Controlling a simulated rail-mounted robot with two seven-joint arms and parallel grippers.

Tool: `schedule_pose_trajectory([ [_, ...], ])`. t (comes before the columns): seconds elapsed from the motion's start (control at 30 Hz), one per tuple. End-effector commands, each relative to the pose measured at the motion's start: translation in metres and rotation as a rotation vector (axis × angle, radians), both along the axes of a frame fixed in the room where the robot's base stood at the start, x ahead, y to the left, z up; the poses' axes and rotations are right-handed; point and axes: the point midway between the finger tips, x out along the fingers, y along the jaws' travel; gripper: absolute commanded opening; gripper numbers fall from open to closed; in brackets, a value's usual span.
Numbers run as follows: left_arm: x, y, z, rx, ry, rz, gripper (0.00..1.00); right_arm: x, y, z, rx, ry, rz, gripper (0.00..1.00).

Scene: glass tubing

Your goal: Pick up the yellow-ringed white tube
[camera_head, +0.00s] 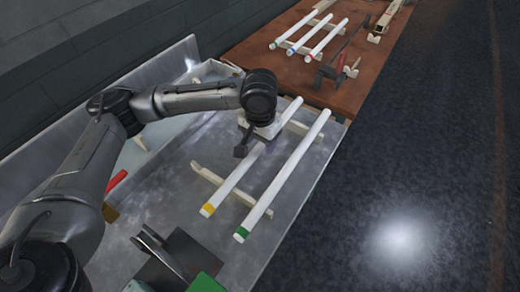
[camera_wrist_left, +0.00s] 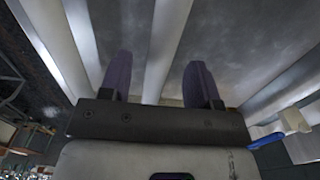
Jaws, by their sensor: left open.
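The yellow-ringed white tube (camera_head: 227,185) lies slantwise on pale wooden supports on the grey metal table, its yellow ring at the near end. My left gripper (camera_head: 243,147) is over this tube's middle, pointing down, and hides part of it. In the left wrist view my left gripper (camera_wrist_left: 159,65) is open, with a white tube (camera_wrist_left: 167,40) running between its two dark fingers. No ring shows on that tube there. Whether the fingers touch it I cannot tell. My right gripper is out of view.
A green-ringed white tube (camera_head: 285,175) lies parallel, close on the right. Several ringed tubes, including a red-ringed one (camera_head: 327,38), lie on the brown table (camera_head: 255,55) behind. A green object (camera_head: 205,283) is at the near edge. The dark floor at right is clear.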

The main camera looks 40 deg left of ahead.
Motion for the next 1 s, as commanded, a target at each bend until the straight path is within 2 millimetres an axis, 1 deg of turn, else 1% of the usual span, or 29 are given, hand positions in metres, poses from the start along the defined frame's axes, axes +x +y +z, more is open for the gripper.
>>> schedule_pose_trajectory([
  [0.03,-0.0001,0.0001,-0.0096,0.000,0.000,0.000,0.57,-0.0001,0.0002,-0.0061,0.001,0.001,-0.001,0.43],
  [0.1,-0.0002,0.0002,-0.0144,0.000,0.000,0.000,0.57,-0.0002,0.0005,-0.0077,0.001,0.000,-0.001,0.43],
  [0.33,-0.0002,0.0001,-0.0146,0.000,-0.001,0.000,0.57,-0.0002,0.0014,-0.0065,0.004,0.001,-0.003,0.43],
  [0.37,-0.0002,0.0000,-0.0146,0.000,-0.001,0.000,0.55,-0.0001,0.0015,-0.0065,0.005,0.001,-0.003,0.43],
  [0.9,-0.0002,-0.0001,-0.0144,0.000,-0.001,-0.001,0.03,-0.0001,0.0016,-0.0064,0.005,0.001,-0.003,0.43],
  [1.0,-0.0001,-0.0001,-0.0142,0.000,-0.001,-0.001,0.02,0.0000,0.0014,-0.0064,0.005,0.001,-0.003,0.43],
])
